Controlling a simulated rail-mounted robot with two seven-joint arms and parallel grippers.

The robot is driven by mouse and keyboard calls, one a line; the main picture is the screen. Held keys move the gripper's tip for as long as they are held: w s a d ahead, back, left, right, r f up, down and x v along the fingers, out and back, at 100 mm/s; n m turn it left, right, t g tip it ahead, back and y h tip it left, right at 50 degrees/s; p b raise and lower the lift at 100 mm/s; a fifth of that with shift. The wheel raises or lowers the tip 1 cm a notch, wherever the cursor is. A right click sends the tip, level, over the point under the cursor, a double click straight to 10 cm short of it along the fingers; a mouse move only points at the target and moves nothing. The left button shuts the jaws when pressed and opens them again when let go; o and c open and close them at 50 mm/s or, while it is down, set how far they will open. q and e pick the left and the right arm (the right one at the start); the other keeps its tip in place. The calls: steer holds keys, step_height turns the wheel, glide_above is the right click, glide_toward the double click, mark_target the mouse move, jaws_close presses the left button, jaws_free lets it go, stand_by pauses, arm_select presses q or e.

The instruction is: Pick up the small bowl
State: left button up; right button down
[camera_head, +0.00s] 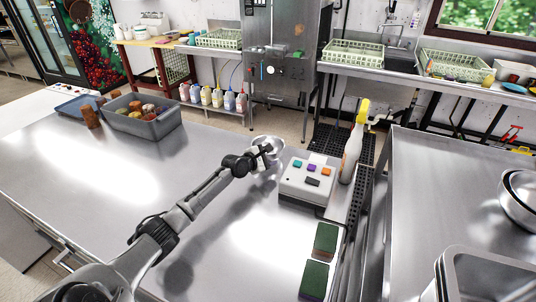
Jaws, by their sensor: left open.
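A small, pale shiny bowl (273,140) appears on the steel counter at the tip of my left arm, left of the grey button box. My left gripper (268,153) is open at the near side of this bowl and overlaps it in the camera_head view. I cannot tell whether the fingers touch the bowl. The gripper hides part of it. My right gripper is not in view.
The button box (305,182) stands close right of the gripper, with a yellow-capped spray bottle (352,142) behind it. Green sponges (325,238) lie nearer. A grey bin (152,128) stands far left. Metal bowls (518,198) sit on the right counter. The left counter is mostly clear.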

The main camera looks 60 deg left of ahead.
arm_select(q)
steer(key=shift+w+a+f, duration=0.1)
steer(key=shift+w+f, duration=0.1)
steer(key=shift+w, duration=0.3)
steer(key=shift+c, duration=0.5)
jaws_close()
